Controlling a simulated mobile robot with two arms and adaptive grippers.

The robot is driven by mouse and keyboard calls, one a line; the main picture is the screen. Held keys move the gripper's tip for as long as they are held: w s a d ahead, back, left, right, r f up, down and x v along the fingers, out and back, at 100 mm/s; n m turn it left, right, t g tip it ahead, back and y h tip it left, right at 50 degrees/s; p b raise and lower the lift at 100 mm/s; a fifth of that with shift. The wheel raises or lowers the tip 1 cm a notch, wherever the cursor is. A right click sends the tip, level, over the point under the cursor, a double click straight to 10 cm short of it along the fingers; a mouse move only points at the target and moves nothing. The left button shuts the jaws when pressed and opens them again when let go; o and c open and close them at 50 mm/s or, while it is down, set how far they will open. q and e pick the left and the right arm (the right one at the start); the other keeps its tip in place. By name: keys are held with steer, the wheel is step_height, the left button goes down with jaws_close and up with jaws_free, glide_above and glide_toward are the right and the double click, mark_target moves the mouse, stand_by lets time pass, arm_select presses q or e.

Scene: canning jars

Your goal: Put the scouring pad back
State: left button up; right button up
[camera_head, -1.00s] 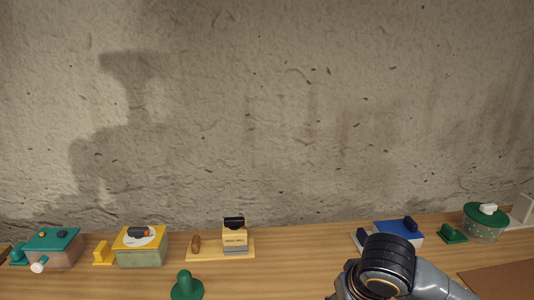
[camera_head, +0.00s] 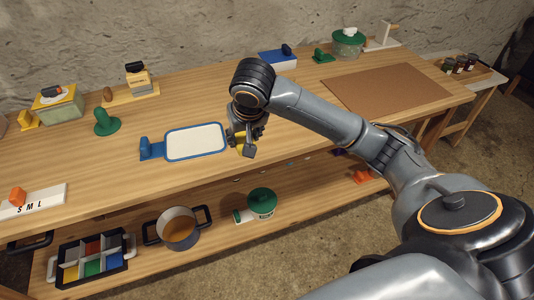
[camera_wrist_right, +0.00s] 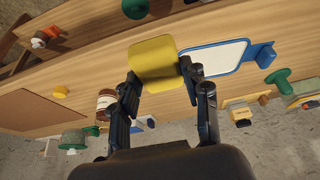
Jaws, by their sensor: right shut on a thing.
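My right gripper (camera_head: 247,146) is over the front part of the workbench top, right of a white tray with a blue rim (camera_head: 196,142). It is shut on a yellow scouring pad, which shows only partly in the head view (camera_head: 240,137). In the right wrist view the yellow pad (camera_wrist_right: 153,60) sits between the two fingertips (camera_wrist_right: 158,80), flat and square with rounded corners. The blue-rimmed tray (camera_wrist_right: 222,57) lies close beside it there. I cannot tell whether the pad touches the bench top. My left gripper is not in view.
A blue knobbed piece (camera_head: 150,149) adjoins the tray. A green knobbed piece (camera_head: 106,122) stands farther left. A brown mat (camera_head: 385,90) covers the right part of the bench. The lower shelf holds a pot (camera_head: 179,229), a green-lidded container (camera_head: 262,204) and a divided box (camera_head: 90,262).

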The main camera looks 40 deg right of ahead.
steer(key=shift+w+d+f, duration=0.1)
steer(key=shift+d+f, duration=0.1)
steer(key=shift+d, duration=0.05)
steer(key=w+d+f, duration=0.3)
steer(key=w+d+f+p, duration=0.1)
steer(key=w+d+f, duration=0.1)
steer(key=d+f, duration=0.1)
steer(key=w+d+f+p, duration=0.1)
steer(key=w+d+f, duration=0.2)
steer(key=d, duration=0.1)
steer(key=shift+w+d+f, duration=0.15)
steer(key=shift+w+f, duration=0.2)
step_height(320, 180, down, 3)
steer(key=shift+d+f+p, duration=0.1)
steer(key=shift+d+p, duration=0.05)
steer(key=shift+p, duration=0.3)
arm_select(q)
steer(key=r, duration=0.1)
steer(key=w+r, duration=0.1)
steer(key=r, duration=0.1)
arm_select(e)
steer(key=shift+f, duration=0.1)
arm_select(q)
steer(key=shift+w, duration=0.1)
arm_select(e)
steer(key=shift+f, duration=0.15)
steer(key=o, duration=1.1)
